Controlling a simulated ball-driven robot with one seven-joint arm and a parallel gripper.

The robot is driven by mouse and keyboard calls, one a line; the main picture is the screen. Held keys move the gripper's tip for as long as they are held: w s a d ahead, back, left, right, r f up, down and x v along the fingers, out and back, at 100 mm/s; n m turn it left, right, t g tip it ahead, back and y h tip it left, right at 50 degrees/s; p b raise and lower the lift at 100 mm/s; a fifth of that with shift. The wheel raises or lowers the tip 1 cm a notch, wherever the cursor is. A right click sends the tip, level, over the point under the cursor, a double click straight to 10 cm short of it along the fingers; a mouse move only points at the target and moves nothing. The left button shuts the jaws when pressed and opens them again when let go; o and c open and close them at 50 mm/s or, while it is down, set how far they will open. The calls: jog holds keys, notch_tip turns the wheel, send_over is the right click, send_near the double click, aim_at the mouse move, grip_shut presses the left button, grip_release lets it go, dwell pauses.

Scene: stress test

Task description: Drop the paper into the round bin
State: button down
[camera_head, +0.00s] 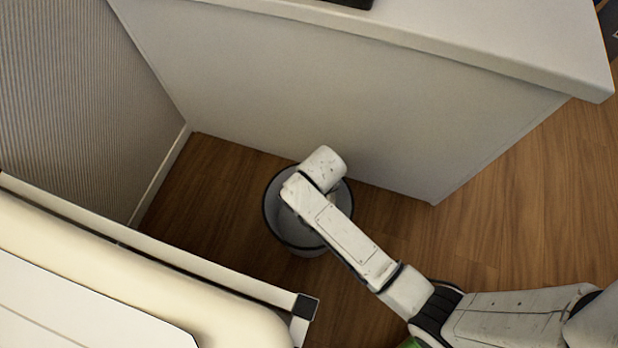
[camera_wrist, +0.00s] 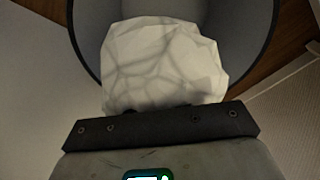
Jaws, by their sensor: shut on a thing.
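The round bin (camera_head: 287,232) stands on the wood floor against the white counter, in the middle of the head view. It is grey with a dark rim, and my arm covers much of it. In the wrist view the bin (camera_wrist: 262,30) shows behind the paper. The paper (camera_wrist: 160,62) is a white crumpled ball in the wrist view. My gripper (camera_wrist: 160,108) is shut on the paper, and the paper appears over the bin's opening. In the head view my arm hides the paper and the fingertips.
A white counter (camera_head: 330,95) rises behind the bin. A ribbed grey wall (camera_head: 70,90) is at left. A cream padded piece of furniture (camera_head: 130,262) with a dark corner (camera_head: 305,306) fills the lower left. Open wood floor (camera_head: 510,190) lies to the right.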

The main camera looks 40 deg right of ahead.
jog(key=shift+f+b, duration=1.15)
jog(key=shift+f, duration=0.3)
jog(key=c, duration=1)
grip_release()
jog(key=shift+c, duration=0.2)
jog(key=shift+r, duration=0.1)
jog(key=r+p, duration=0.1)
jog(key=r, duration=0.2)
jog(key=s+r+p, duration=0.1)
jog(key=r+p, duration=0.1)
jog(key=r, duration=0.2)
jog(key=r+p, duration=0.2)
jog(key=r, duration=0.1)
jog(key=shift+s+a+r, duration=0.1)
jog(key=shift+s+r, duration=0.05)
jog(key=shift+r, duration=0.15)
jog(key=shift+s, duration=0.1)
